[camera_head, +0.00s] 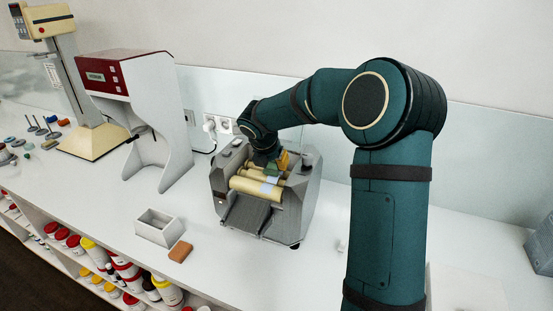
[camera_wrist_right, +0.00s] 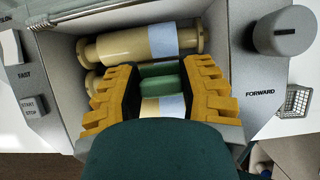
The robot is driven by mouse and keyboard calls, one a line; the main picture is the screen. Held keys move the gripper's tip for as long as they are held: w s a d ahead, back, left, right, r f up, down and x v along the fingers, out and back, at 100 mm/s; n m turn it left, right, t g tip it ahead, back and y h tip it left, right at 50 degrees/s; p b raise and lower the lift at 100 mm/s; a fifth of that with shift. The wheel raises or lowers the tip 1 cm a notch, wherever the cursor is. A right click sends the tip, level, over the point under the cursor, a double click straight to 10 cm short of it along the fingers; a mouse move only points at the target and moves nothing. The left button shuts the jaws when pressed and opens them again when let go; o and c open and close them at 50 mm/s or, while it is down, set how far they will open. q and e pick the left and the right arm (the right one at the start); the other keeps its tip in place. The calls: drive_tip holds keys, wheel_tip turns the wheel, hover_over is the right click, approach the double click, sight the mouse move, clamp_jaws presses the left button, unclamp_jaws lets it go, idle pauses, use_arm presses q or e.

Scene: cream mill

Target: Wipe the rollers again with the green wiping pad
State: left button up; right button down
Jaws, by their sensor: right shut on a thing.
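The cream mill (camera_head: 265,205) is a grey machine on the white counter, with cream-coloured rollers (camera_head: 257,187) in its open top. In the right wrist view the rollers (camera_wrist_right: 118,48) lie across the opening and carry pale blue-white patches. My right gripper (camera_head: 279,161) reaches down over the rollers. In the wrist view its yellow ridged fingers (camera_wrist_right: 162,82) are shut on the green wiping pad (camera_wrist_right: 161,84). The pad is at the rollers; whether it touches them I cannot tell. The fingers and wrist hide part of the rollers. My left gripper is not in view.
A pale open box (camera_head: 154,236) and a brown block (camera_head: 180,251) stand left of the mill. A red-and-white device (camera_head: 108,75) and a tall stand (camera_head: 95,137) are farther left. Jars fill the shelf below. Knobs, including the grey one (camera_wrist_right: 281,30), flank the rollers.

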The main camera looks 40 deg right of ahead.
drive_tip(key=shift+s+a+b, duration=0.15)
drive_tip(key=shift+s+a, duration=0.25)
drive_tip(key=shift+a, duration=0.4)
drive_tip(key=shift+s+a+b, duration=0.2)
drive_tip(key=shift+s+a, duration=0.2)
drive_tip(key=shift+a, duration=0.35)
drive_tip(key=shift+s+a+b, duration=0.15)
drive_tip(key=shift+s+a, duration=0.25)
drive_tip(key=shift+a, duration=0.4)
drive_tip(key=shift+f, duration=0.55)
drive_tip(key=shift+d, duration=0.1)
